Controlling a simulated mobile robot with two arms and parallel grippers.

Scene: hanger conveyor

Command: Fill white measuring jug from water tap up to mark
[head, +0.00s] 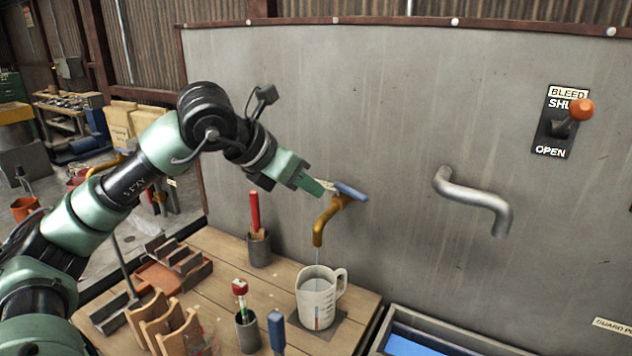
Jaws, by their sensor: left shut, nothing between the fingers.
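The white measuring jug (317,299) stands upright on a dark square on the wooden table, below the brass water tap (322,222). A thin stream of water (317,256) runs from the spout into the jug. The jug wall shows a narrow vertical strip with marks; the water level is too small to read. The tap has a blue lever handle (352,192). My left gripper (325,187) is shut and empty, with its fingertips beside the left end of the handle; I cannot tell if they touch. My right gripper is not in view.
Pots with red-handled tools (259,246) and a blue-handled tool (277,330) stand left of the jug. A grey pipe (475,202), an orange-knobbed lever (580,110) and a blue-filled trough (450,344) are at right.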

